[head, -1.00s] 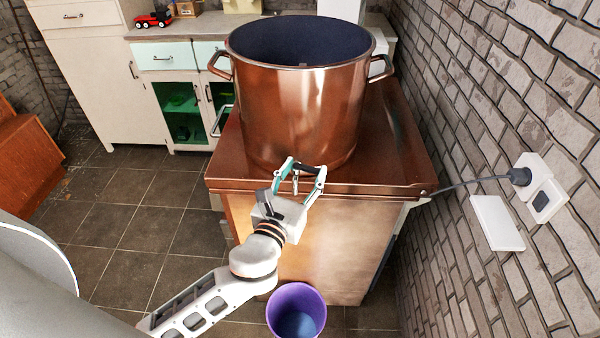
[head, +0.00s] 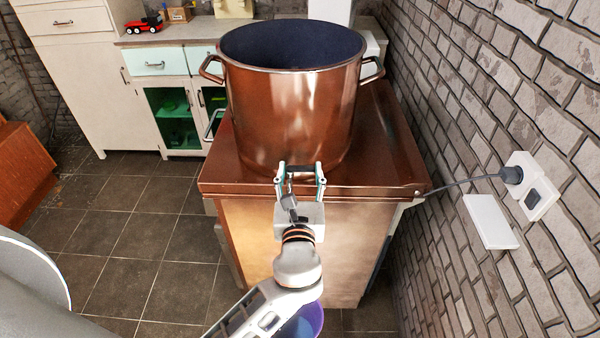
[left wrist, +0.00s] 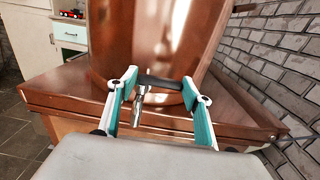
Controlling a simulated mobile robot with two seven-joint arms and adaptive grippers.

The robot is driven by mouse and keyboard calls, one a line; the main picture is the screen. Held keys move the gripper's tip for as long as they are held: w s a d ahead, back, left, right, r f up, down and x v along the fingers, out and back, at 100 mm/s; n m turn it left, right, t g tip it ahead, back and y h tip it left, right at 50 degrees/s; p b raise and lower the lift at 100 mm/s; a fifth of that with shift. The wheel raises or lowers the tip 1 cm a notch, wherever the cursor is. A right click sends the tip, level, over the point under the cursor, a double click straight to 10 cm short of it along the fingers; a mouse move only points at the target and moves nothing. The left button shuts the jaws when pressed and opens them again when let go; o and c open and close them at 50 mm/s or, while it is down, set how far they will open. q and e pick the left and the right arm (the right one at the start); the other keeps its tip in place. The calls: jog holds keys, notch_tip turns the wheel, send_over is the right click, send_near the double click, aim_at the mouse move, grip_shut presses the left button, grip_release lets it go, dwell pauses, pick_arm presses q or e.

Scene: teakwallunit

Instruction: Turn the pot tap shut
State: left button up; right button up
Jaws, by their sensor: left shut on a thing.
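The large copper pot (head: 292,115) stands upright on a copper-coloured cabinet top, and its open mouth is dark inside. The pot tap is low on the pot's front; its metal spout (left wrist: 138,104) and dark lever (left wrist: 162,82) show in the left wrist view. My left gripper (head: 300,172) is at the front edge of the cabinet top, with its two teal-lined fingers at either end of the lever, shut on it. The lever lies crosswise between the fingertips (left wrist: 160,84). The tap is mostly hidden by the gripper in the head view. My right gripper is not in view.
A purple bucket (head: 310,318) stands on the floor below, partly hidden by my left arm. A brick wall (head: 520,110) with a socket (head: 530,186) and a plugged cable is close on the right. Tiled floor (head: 140,240) is free at left.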

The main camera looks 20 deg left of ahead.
pick_arm(q)
jog(key=o, duration=1.1)
jog(key=shift+w+a, duration=0.1)
notch_tip(320, 180, up, 10)
jog(key=shift+f, duration=0.1)
